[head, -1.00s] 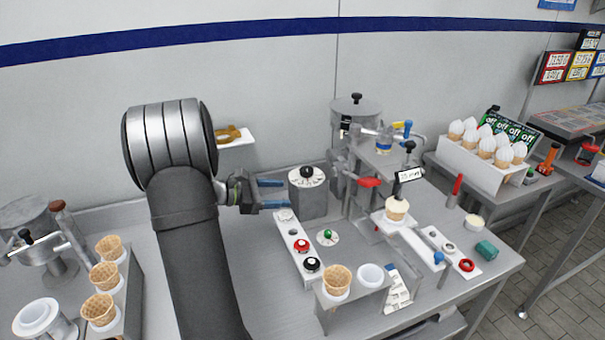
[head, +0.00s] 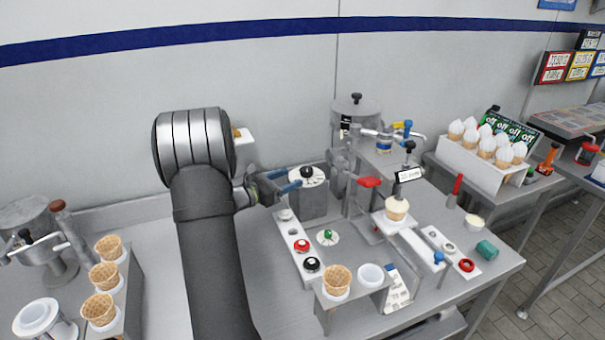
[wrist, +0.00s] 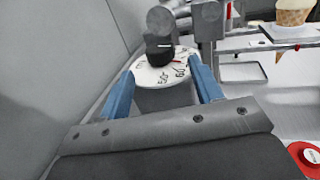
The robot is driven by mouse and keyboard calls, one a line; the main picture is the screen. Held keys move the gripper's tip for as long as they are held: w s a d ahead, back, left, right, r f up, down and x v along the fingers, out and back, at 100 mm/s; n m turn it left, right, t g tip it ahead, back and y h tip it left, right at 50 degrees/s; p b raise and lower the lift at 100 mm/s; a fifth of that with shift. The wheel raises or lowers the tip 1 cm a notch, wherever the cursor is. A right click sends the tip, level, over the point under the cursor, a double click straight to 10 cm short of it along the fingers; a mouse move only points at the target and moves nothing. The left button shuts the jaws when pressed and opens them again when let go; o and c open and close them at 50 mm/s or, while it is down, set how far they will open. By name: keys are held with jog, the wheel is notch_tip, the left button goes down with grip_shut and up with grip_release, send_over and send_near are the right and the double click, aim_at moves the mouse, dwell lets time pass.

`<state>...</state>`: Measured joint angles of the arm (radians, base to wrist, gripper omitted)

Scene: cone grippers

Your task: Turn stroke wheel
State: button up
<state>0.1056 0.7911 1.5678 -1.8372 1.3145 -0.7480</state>
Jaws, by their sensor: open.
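The likely stroke wheel is a white numbered dial with a black knob (head: 307,173) on top of a grey metal block (head: 313,202). In the wrist view the dial (wrist: 152,77) and its black knob (wrist: 159,50) lie ahead, between and just beyond the fingertips. My gripper (head: 288,181) has two blue fingers, spread apart, at the left side of the dial. The same gripper (wrist: 163,80) is open and empty in the wrist view. The fingers look close to the dial's edge; I cannot tell whether they touch it.
A metal dispenser with a red handle (head: 369,182) stands right of the dial. A white strip with red and black buttons (head: 302,246) lies in front. A cone stand (head: 350,297) is nearer. The wall is close behind.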

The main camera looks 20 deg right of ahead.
aim_at(304, 174)
jog(key=x, duration=0.6)
jog(key=c, duration=1)
jog(key=shift+s+t, duration=0.1)
jog(key=shift+t, duration=0.2)
jog(key=shift+s+n+t+y, duration=0.15)
jog(key=shift+n+t+y, duration=0.65)
jog(key=shift+n+t, duration=0.65)
jog(key=shift+s+d+n+t+y, duration=0.15)
jog(key=shift+n+t+y, duration=1.3)
jog(key=shift+t, duration=0.8)
